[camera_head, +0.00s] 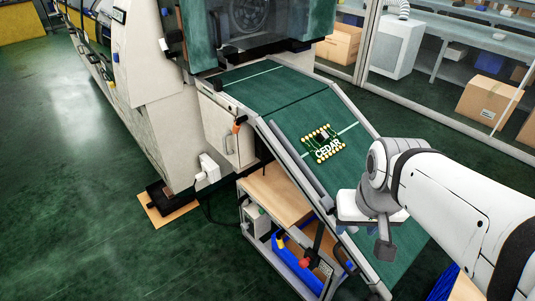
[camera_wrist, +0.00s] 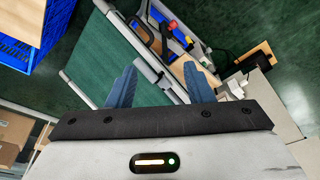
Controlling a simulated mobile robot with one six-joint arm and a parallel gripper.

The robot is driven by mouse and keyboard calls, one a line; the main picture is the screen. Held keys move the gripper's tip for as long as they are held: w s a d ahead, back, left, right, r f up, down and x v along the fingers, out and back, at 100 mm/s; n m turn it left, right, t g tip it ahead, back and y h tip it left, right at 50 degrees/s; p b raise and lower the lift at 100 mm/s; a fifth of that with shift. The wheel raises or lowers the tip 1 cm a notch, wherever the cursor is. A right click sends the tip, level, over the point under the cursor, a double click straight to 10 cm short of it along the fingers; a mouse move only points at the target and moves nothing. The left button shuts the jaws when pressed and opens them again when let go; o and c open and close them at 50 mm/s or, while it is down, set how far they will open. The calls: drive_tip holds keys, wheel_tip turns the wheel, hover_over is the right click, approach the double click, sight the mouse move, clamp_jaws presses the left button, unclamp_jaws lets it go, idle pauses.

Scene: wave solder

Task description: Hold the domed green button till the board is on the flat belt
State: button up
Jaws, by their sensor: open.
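The green board (camera_head: 322,144), lettered CEDAR and edged with gold pads, lies on the dark green sloped belt (camera_head: 356,185) in the head view. The flat belt (camera_head: 268,84) is above it, beside the machine. My gripper (camera_head: 385,245) hangs over the lower part of the sloped belt, below and to the right of the board. In the wrist view its two blue fingers (camera_wrist: 160,88) are apart with nothing between them. A red button (camera_head: 305,262) shows by a small panel beneath the belt, and red also shows in the wrist view (camera_wrist: 172,25). I cannot make out a domed green button.
The belt's metal side rail (camera_head: 292,153) runs along its left edge. A wooden-topped cart (camera_head: 275,196) with blue items stands beneath. The large machine (camera_head: 160,110) is at upper left. Blue crates (camera_wrist: 22,38) show in the wrist view. Open green floor lies at left.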

clamp_jaws()
idle(0.5)
idle(1.2)
